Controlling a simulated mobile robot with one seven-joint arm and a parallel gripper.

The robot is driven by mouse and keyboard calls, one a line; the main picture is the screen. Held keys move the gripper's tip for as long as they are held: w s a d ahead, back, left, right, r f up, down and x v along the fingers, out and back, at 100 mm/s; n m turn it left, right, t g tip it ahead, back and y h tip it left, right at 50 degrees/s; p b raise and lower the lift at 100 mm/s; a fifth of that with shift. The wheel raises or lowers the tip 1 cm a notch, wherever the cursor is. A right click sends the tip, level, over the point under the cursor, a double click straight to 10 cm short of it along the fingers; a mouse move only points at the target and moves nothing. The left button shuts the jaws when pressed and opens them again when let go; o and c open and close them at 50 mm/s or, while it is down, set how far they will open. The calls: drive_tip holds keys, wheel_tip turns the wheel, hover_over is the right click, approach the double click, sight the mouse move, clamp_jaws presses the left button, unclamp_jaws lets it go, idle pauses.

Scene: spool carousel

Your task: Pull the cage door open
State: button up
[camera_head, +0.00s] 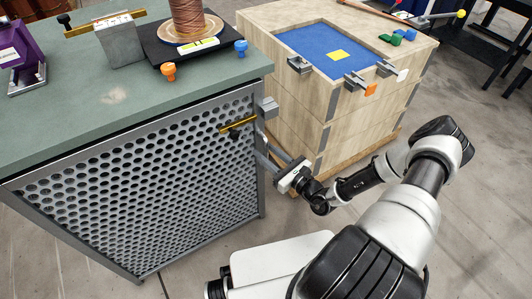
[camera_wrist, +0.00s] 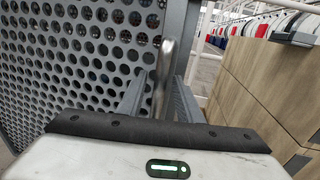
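The cage door (camera_head: 140,180) is a perforated grey metal panel below the green worktop. It looks shut in the head view, and its holed face fills the left of the wrist view (camera_wrist: 85,50). A brass bar (camera_head: 238,124) with a black knob sits near its upper right corner. My gripper (camera_head: 268,152) is at the door's right edge, below this bar. In the wrist view its two fingers (camera_wrist: 162,88) are apart, with an upright pale metal bar (camera_wrist: 165,65), seemingly a handle, between them. Contact with the bar is not clear.
A wooden crate (camera_head: 300,118) with a blue top (camera_head: 318,48) stands close to the right of the cage, leaving a narrow gap around my gripper. Floor in front is clear.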

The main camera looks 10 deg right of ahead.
drive_tip(key=shift+w, duration=0.1)
clamp_jaws()
idle(0.3)
